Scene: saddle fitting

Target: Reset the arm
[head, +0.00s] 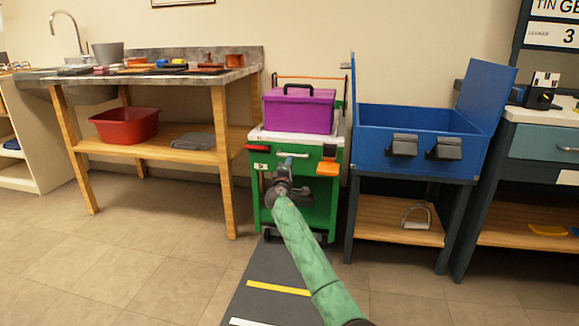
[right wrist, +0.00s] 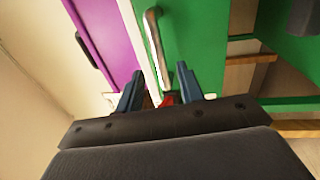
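My right arm reaches forward in the head view, and its gripper (head: 284,172) is at the front of the green cart (head: 262,205), by the drawer handle (head: 298,155). In the right wrist view the two blue fingers of this gripper (right wrist: 160,82) stand apart. The silver handle (right wrist: 155,45) runs from ahead of the fingers to the gap between the tips; I cannot tell whether it touches them. A small red part (right wrist: 167,99) shows between the fingers. My left gripper is in neither view.
A purple box (head: 298,110) stands on the cart top. A blue open bin on a stand (head: 425,155) is close on the right. A wooden table (head: 215,161) with a red tub (head: 125,125) is on the left. A dark striped mat (head: 255,285) lies before the cart; floor around is clear.

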